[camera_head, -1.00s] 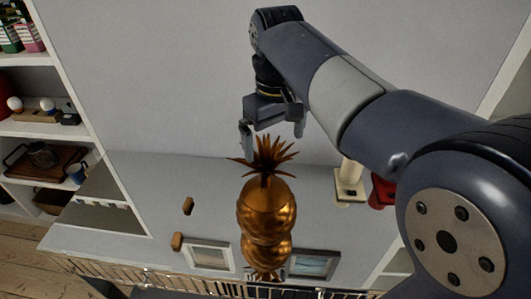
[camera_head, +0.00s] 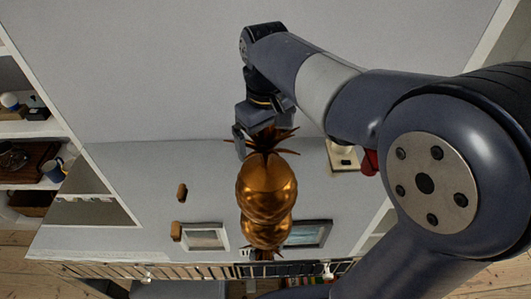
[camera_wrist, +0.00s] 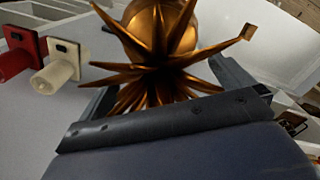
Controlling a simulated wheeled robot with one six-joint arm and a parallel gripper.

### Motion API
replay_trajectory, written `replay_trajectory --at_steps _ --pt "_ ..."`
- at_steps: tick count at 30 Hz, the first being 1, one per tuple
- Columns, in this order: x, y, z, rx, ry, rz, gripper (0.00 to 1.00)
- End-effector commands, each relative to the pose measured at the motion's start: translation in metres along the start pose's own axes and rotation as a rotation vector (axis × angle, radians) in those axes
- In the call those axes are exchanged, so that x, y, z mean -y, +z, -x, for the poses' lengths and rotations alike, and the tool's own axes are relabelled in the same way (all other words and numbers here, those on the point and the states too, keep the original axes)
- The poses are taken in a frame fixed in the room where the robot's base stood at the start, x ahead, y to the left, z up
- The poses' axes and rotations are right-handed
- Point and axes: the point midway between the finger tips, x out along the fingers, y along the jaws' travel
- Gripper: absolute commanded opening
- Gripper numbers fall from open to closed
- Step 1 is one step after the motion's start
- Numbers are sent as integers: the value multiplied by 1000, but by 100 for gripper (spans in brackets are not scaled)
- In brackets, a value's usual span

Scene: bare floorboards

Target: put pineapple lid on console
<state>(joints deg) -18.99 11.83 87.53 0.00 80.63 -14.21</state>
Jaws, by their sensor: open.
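A shiny golden pineapple (camera_head: 266,190) with a spiky leaf crown (camera_head: 265,145) stands on a light grey surface (camera_head: 130,165), which seems to be the console top. A second rounded golden part (camera_head: 266,232) shows below it; I cannot tell whether this is the jar's body, another piece or a reflection. My gripper (camera_head: 258,131) is open at the crown. In the wrist view the leaves (camera_wrist: 155,75) reach between the open jaws (camera_wrist: 165,95), with the golden body (camera_wrist: 160,25) beyond. I cannot tell whether the jaws touch the leaves, and the seam of a lid is not visible.
Two picture frames (camera_head: 205,238) (camera_head: 308,233) and two small brown pieces (camera_head: 181,192) (camera_head: 176,231) lie near the pineapple. A cream object (camera_head: 343,158) and a red one (camera_head: 369,162) stand to the right. Shelves with a mug (camera_head: 54,170) are at the left.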

Motion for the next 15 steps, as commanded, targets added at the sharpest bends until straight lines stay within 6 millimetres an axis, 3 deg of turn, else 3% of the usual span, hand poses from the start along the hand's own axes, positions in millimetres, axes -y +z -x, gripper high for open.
replay_trajectory --at_steps 5,12,15 --pt "0 0 -19 2 0 0 100" --pt "0 0 -20 -1 0 0 100" --pt "0 0 -20 0 0 0 93"
